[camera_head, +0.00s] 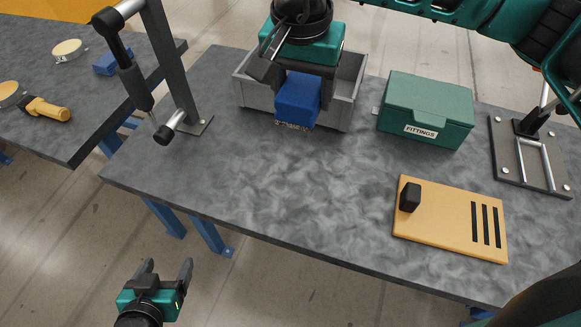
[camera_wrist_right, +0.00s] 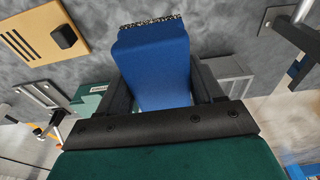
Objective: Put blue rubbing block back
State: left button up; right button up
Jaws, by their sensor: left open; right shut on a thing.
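A blue rubbing block (camera_head: 297,98) with a speckled grey face is held in my right gripper (camera_head: 305,80). In the right wrist view the block (camera_wrist_right: 155,65) sits between the two dark fingers, speckled face away from the palm. In the head view the speckled face points down, and the block overlaps the front wall of a grey open bin (camera_head: 247,95). Whether it is over the bin or just in front of it, I cannot tell. Its grey bin also shows in the right wrist view (camera_wrist_right: 232,72). My left gripper (camera_head: 166,268) is open and empty, low in front of the table.
A green FITTINGS box (camera_head: 425,110) stands right of the bin. A tan slotted board (camera_head: 450,218) with a black knob lies at front right. Metal stands (camera_head: 172,70) flank the table. Another blue block (camera_head: 107,62) is on the left table. The middle is clear.

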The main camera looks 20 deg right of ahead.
aim_at(300, 175)
jog(key=shift+s, duration=0.1)
jog(key=shift+f, duration=0.35)
notch_tip(300, 175, down, 19)
jog(key=shift+r, duration=0.1)
dwell(0.3)
jog(key=shift+f, duration=0.25)
jog(key=o, duration=1.1)
